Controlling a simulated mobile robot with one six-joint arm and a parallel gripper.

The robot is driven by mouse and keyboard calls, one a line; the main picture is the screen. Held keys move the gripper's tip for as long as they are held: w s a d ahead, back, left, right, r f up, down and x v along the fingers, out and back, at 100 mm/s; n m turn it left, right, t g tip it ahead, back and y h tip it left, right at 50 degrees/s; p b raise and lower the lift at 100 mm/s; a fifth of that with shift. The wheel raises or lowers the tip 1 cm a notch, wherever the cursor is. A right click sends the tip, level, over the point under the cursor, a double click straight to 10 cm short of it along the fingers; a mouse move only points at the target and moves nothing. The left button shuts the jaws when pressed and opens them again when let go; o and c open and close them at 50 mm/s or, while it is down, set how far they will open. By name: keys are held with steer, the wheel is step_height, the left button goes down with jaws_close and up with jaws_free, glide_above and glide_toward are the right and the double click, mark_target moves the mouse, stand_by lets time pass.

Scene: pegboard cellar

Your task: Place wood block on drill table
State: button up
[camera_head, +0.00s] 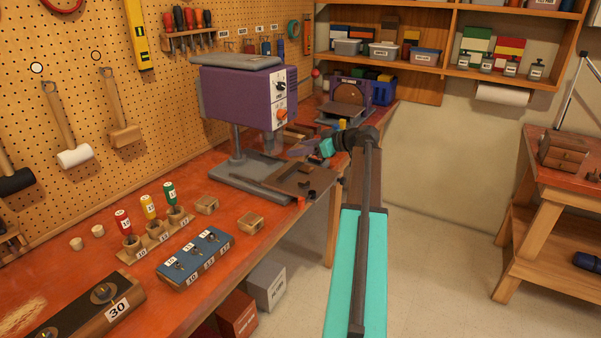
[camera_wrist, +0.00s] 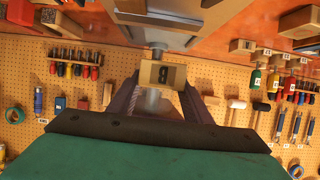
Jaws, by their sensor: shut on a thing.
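My gripper (camera_head: 307,149) reaches in from the right beside the drill press (camera_head: 243,92), above its brown drill table (camera_head: 298,178). In the wrist view, which is upside down, the two dark fingers of my gripper (camera_wrist: 160,90) are shut on a small light wood block (camera_wrist: 163,74) with a dark mark on its face. The block is at the fingertips. In the head view I cannot make out the held block clearly, and whether it touches the drill table cannot be told.
Two wood blocks (camera_head: 206,204) (camera_head: 249,221) lie on the orange workbench (camera_head: 150,285) left of the press. A purple sander (camera_head: 350,97) stands behind. Open floor lies to the right.

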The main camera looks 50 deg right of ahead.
steer(key=p, duration=0.1)
glide_above(301, 178)
steer(key=shift+a+f, duration=0.1)
steer(key=shift+f, duration=2.3)
steer(key=shift+f+p, duration=0.5)
steer(key=shift+f, duration=1.35)
steer(key=shift+f, duration=0.15)
steer(key=o, duration=1.1)
steer(key=shift+c, duration=0.2)
steer(key=shift+r, duration=0.2)
steer(key=b+v, duration=0.3)
steer(key=v, duration=0.9)
steer(key=shift+f, duration=0.1)
steer(key=shift+s, duration=0.1)
